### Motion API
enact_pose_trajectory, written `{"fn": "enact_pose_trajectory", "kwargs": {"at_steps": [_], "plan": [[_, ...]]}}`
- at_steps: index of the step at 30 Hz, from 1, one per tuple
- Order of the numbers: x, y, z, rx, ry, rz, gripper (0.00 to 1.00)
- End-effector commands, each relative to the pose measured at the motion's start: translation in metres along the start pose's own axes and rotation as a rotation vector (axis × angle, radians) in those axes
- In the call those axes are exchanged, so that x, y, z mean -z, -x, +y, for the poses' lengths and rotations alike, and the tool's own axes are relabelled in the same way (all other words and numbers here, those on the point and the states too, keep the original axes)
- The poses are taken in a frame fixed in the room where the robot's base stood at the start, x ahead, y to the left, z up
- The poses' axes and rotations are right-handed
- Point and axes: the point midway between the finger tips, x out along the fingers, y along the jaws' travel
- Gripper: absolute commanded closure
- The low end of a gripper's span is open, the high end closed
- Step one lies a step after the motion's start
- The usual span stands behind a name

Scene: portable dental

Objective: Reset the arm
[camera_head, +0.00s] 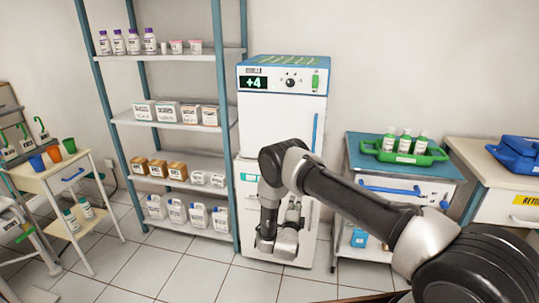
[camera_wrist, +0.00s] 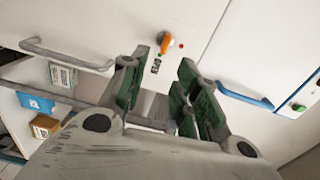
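My arm (camera_head: 345,195) reaches from the lower right, bends at an elbow in front of the white fridge (camera_head: 283,122), and hangs down from there. Its wrist end is low in front of the lower white cabinet (camera_head: 248,202). In the wrist view my gripper (camera_wrist: 160,88) has its two green-padded fingers apart with nothing between them. The fingers point toward a white front with an orange knob (camera_wrist: 166,43).
A shelf rack (camera_head: 180,127) with bottles and boxes stands left of the fridge. A cart with a green tray (camera_head: 404,157) is at right, beside a counter with a blue case (camera_head: 517,153). A small trolley (camera_head: 62,178) stands far left.

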Motion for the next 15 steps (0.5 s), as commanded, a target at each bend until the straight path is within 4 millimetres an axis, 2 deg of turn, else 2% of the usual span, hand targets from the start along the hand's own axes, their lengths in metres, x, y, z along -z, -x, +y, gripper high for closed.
{"fn": "enact_pose_trajectory", "kwargs": {"at_steps": [2,5,6,9,12,14,15], "plan": [[-0.004,0.001,0.022,-0.090,0.090,-0.022,0.69],[-0.012,0.013,0.068,-0.276,0.258,-0.112,0.69],[-0.012,0.024,0.090,-0.361,0.336,-0.162,0.69],[-0.011,0.058,0.131,-0.562,0.520,-0.308,0.69],[-0.018,0.087,0.137,-0.724,0.677,-0.480,0.69],[-0.020,0.103,0.128,-0.808,0.764,-0.594,0.69],[-0.020,0.114,0.116,-0.858,0.819,-0.675,0.69]]}}
